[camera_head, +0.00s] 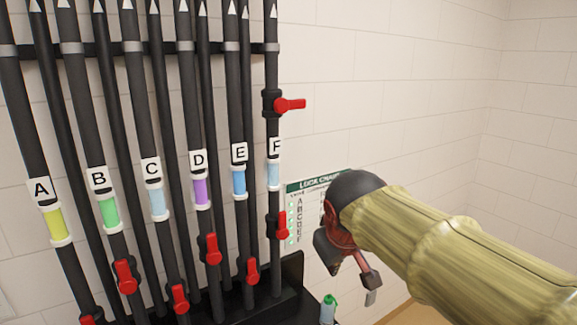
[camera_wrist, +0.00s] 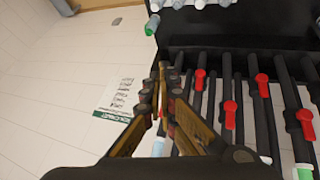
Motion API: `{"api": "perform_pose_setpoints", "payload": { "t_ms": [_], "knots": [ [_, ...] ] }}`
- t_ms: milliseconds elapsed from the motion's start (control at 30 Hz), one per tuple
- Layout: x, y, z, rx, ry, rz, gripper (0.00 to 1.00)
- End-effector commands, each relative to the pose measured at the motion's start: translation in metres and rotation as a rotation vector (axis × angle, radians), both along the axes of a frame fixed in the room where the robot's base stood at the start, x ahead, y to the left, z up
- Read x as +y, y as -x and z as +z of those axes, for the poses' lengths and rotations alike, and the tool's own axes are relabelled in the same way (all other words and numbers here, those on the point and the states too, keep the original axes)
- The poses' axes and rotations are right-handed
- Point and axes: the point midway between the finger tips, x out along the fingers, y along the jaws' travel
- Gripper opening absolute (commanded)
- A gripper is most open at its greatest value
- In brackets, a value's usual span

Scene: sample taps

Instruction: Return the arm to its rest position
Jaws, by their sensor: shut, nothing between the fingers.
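My arm, in a yellowish sleeve, reaches in from the lower right in the head view. My gripper (camera_wrist: 163,85) is shut and empty, its fingers meeting in front of the pipes in the wrist view. In the head view, the dark wrist and gripper hang just right of pipe F, partly over the chart. Dark pipes labelled A to F stand on the left with red tap handles. The upper tap on F (camera_head: 290,104) has its handle sideways. The lower tap on F (camera_head: 282,226) and the tap on D (camera_head: 212,248) have handles along their pipes.
A green-headed chart (camera_head: 302,210) is on the white tiled wall behind my gripper. A green-capped bottle (camera_head: 328,308) stands low beside the black rack base (camera_head: 292,270). The wall area at the upper right is bare.

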Motion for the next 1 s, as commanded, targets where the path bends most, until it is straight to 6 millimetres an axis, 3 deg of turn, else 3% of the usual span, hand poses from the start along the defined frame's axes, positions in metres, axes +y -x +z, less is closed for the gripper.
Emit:
{"api": "perform_pose_setpoints", "payload": {
  "t_ms": [33, 100, 400, 500, 633, 1000],
  "knots": [
    [-0.011, 0.023, -0.037, 0.029, -0.028, -0.035, 0.0],
    [-0.021, 0.053, -0.075, 0.067, -0.069, -0.081, 0.0],
    [-0.06, 0.175, -0.238, 0.177, -0.209, -0.267, 0.0],
    [-0.071, 0.204, -0.281, 0.181, -0.236, -0.313, 0.0],
    [-0.084, 0.223, -0.312, 0.147, -0.25, -0.354, 0.0],
    [-0.097, 0.226, -0.32, 0.092, -0.263, -0.394, 0.0]
  ]
}}
